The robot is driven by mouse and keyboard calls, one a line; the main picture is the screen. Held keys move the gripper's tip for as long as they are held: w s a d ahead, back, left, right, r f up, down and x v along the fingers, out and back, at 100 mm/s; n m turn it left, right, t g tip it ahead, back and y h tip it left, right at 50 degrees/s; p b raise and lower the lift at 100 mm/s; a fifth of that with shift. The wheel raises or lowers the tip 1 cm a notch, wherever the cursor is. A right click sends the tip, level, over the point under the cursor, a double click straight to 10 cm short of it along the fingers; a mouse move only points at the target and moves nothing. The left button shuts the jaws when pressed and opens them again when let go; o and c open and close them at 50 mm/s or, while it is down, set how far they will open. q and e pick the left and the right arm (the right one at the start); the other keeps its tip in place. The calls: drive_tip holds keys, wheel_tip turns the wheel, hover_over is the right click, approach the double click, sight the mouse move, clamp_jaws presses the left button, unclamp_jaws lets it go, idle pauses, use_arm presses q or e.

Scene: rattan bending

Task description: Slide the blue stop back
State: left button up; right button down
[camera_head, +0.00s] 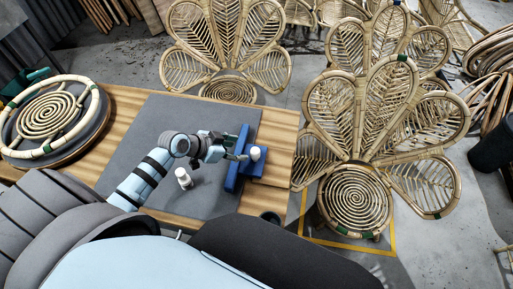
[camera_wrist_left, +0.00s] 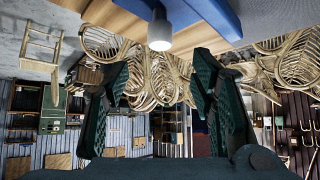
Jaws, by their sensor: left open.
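The blue stop (camera_head: 232,178) is a long blue bar with a block on its right side, near the right end of the wooden table. A white knob (camera_head: 255,152) stands on it; the blue part (camera_wrist_left: 205,14) and the pale knob (camera_wrist_left: 159,30) also show at the top of the left wrist view. My left gripper (camera_head: 238,156) is at the bar, just left of the knob. In the wrist view its two dark fingers (camera_wrist_left: 160,68) are apart, with nothing between them lower down; I cannot tell whether they touch the stop. My right gripper is not in view.
A grey mat (camera_head: 150,112) covers much of the wooden table (camera_head: 280,130). A white bottle-shaped piece (camera_head: 184,178) stands on the mat, close to my left arm. A round rattan coil in a ring (camera_head: 50,115) lies at the left. Rattan petal chairs (camera_head: 355,200) stand beyond the table's right edge.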

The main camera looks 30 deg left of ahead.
sight(254, 151)
use_arm(q)
drive_tip(key=b+x, duration=0.1)
drive_tip(key=x, duration=0.4)
drive_tip(key=shift+d+f, duration=0.2)
drive_tip(key=b+x, duration=0.1)
drive_tip(key=x, duration=0.4)
drive_tip(key=shift+w+f, duration=0.25)
drive_tip(key=shift+w, duration=0.1)
drive_tip(key=shift+s+r, duration=0.1)
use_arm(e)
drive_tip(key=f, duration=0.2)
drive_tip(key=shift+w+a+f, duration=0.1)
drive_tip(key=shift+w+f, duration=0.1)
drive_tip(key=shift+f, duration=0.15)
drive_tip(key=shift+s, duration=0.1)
use_arm(q)
clamp_jaws()
